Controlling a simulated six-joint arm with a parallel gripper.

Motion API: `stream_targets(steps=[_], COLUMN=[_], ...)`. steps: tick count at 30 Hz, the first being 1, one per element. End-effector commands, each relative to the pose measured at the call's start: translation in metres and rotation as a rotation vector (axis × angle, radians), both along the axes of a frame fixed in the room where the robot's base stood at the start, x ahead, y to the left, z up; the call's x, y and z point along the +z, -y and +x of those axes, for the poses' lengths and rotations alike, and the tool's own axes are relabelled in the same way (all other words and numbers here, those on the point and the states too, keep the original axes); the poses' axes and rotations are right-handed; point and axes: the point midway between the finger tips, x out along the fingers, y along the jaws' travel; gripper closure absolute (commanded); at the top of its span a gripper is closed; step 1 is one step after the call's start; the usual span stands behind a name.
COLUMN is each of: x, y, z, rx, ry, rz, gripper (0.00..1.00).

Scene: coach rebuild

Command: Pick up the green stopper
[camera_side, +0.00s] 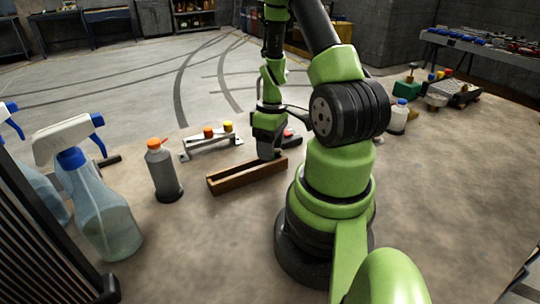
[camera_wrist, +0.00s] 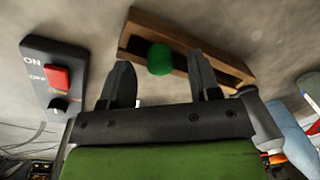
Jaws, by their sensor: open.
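The green stopper (camera_wrist: 161,59) is a round green piece in the wrist view. It shows between my two fingertips in the picture and lies over the near edge of a long wooden tray (camera_wrist: 182,32). My gripper (camera_wrist: 163,85) is open, with one dark finger on each side of the stopper. I cannot tell how far the stopper is from the fingers. In the side view my gripper (camera_side: 270,152) points down at the far right end of the wooden tray (camera_side: 235,183). The stopper is not visible there.
A switch box (camera_wrist: 55,75) with a red rocker stands left in the wrist view. In the side view, a grey bottle with an orange cap (camera_side: 164,172) and a spray bottle (camera_side: 100,205) stand left of the tray.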

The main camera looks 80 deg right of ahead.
Motion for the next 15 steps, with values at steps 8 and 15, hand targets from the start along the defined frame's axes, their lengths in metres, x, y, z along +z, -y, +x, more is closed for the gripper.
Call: stream_targets(steps=[8,15], x=[-0.0104,-0.0101], y=[-0.0008,-0.0007], z=[-0.0002,-0.0001], rx=[0.0,0.0], ry=[-0.001,-0.001], rz=[-0.002,-0.002], gripper=[0.43,0.78])
